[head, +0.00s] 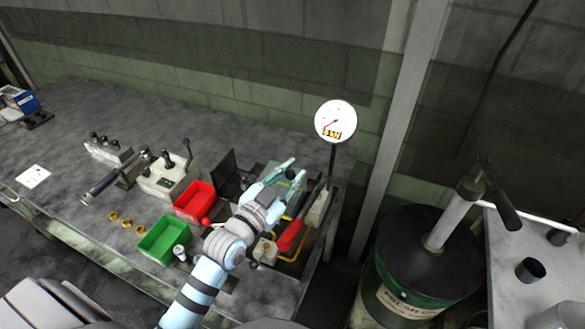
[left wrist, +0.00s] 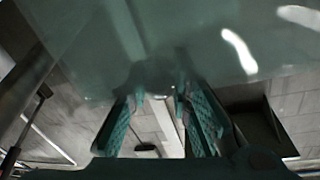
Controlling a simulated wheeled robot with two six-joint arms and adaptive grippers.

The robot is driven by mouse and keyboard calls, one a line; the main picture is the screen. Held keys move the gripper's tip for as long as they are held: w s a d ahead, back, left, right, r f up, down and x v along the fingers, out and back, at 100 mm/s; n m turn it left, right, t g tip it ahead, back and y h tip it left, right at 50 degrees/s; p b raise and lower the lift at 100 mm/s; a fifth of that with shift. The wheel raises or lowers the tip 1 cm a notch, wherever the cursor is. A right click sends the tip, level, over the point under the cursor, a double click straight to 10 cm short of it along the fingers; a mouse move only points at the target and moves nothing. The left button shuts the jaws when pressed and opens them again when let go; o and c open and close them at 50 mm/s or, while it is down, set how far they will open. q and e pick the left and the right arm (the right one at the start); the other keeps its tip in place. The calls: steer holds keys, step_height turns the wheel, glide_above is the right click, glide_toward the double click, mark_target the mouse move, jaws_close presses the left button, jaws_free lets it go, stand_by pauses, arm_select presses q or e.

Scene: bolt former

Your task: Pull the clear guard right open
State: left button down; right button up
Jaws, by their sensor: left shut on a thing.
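The clear guard (left wrist: 90,50) fills the upper part of the left wrist view as a greenish see-through panel with bright reflections. My left gripper (head: 287,177) is over the machine at the right end of the bench. In the left wrist view its two fingers (left wrist: 162,112) are shut at the guard's edge, around a small rounded grip (left wrist: 155,78). How far the guard stands open cannot be told. My right gripper is not in view.
A round dial gauge (head: 335,121) on a post stands just right of my gripper. A red bin (head: 199,196) and a green bin (head: 163,240) are to the left, with a lever box (head: 165,180) behind. A red-handled lever (head: 290,236) is close below.

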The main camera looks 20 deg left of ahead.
arm_select(q)
steer(key=c, duration=1.6)
jaws_free()
steer(key=shift+d, duration=0.1)
steer(key=shift+o, duration=0.8)
steer(key=shift+d, duration=0.15)
steer(key=shift+s, duration=0.1)
steer(key=s+a, duration=0.1)
steer(key=s, duration=1)
steer(key=shift+s+a, duration=0.3)
steer(key=shift+s, duration=0.1)
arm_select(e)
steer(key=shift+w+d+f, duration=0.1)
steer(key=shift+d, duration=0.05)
